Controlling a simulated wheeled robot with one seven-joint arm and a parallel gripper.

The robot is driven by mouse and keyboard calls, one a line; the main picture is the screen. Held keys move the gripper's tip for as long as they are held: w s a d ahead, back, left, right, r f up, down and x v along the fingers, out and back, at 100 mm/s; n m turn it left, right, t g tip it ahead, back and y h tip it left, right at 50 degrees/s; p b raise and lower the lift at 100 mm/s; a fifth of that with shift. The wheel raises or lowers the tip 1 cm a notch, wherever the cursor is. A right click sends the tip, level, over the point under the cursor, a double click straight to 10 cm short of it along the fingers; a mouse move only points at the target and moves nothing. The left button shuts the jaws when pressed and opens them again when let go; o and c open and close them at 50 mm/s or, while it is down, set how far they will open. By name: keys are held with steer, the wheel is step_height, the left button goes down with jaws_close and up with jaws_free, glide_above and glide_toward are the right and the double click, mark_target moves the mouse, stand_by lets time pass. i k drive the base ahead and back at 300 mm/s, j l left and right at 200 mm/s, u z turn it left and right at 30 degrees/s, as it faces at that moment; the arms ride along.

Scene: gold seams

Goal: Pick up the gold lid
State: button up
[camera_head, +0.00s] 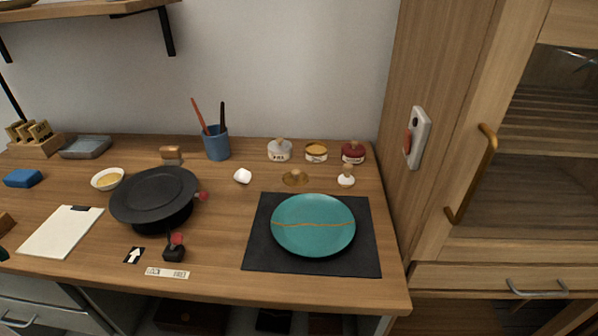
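The gold lid (295,178) is a small, round, brownish-gold disc with a knob on top. It lies on the wooden counter (225,245), just behind the dark mat (262,262). Behind it stands an open jar with gold contents (316,152). My gripper is not in view.
A teal plate with a gold seam (313,238) lies on the mat. A white-knobbed stamp-like item (346,177), a white-lidded jar (279,150) and a red jar (353,152) stand near the lid. A small white piece (242,176) lies left.

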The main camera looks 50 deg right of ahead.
mark_target(294, 178)
steer(key=k+l+u, duration=0.3)
steer(key=k+l, duration=0.2)
steer(key=k+l+u, duration=0.3)
steer(key=k+l, duration=0.15)
steer(key=k, duration=0.15)
